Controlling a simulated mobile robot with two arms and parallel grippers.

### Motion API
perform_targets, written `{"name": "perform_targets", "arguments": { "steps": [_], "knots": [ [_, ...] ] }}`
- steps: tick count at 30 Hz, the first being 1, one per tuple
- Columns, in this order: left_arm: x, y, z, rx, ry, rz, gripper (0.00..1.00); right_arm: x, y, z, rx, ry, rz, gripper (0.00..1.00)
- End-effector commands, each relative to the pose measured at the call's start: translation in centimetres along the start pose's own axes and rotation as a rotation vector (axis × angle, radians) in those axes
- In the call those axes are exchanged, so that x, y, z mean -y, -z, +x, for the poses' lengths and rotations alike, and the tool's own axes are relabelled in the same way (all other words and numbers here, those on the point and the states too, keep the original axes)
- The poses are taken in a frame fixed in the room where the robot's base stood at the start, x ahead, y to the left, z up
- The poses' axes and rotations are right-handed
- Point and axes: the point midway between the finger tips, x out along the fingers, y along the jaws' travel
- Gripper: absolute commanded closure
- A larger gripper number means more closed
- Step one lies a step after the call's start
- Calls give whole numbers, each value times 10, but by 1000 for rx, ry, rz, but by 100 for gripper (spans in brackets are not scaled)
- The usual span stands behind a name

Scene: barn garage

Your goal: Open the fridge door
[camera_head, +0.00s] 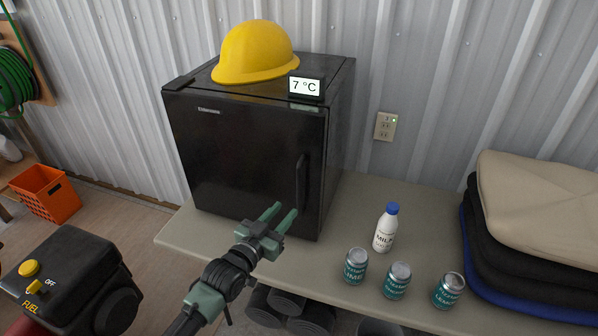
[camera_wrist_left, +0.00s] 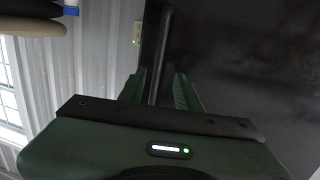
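The small black fridge (camera_head: 235,150) stands on the table with its door (camera_head: 225,165) shut. Its vertical bar handle (camera_head: 301,183) is near the door's right edge. My left gripper (camera_head: 279,213) is open and empty, in front of the lower right part of the door, just below and left of the handle in the head view. In the left wrist view the handle (camera_wrist_left: 160,60) shows between the two open fingers (camera_wrist_left: 157,88), with the dark door beside it. The fingers appear apart from the handle. My right gripper is not in view.
A yellow hard hat (camera_head: 255,52) and a 7 °C display (camera_head: 305,87) are on top of the fridge. A milk bottle (camera_head: 385,228) and several cans (camera_head: 397,281) stand on the table (camera_head: 345,205) to the right. Folded fabric (camera_head: 540,215) lies farther right.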

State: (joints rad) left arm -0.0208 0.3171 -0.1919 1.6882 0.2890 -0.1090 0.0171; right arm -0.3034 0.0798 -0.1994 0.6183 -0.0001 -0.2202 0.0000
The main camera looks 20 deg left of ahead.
Motion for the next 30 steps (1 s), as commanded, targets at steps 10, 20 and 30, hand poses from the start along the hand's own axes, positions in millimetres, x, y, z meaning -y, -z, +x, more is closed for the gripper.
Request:
{"name": "perform_targets", "arguments": {
  "steps": [10,20,30],
  "knots": [
    [-2,48,30,-80,-14,-1,66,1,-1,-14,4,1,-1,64],
    [-3,49,74,-78,-14,-1,66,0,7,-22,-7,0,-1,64],
    [-3,48,81,-77,-14,-1,66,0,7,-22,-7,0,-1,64]
  ]
}}
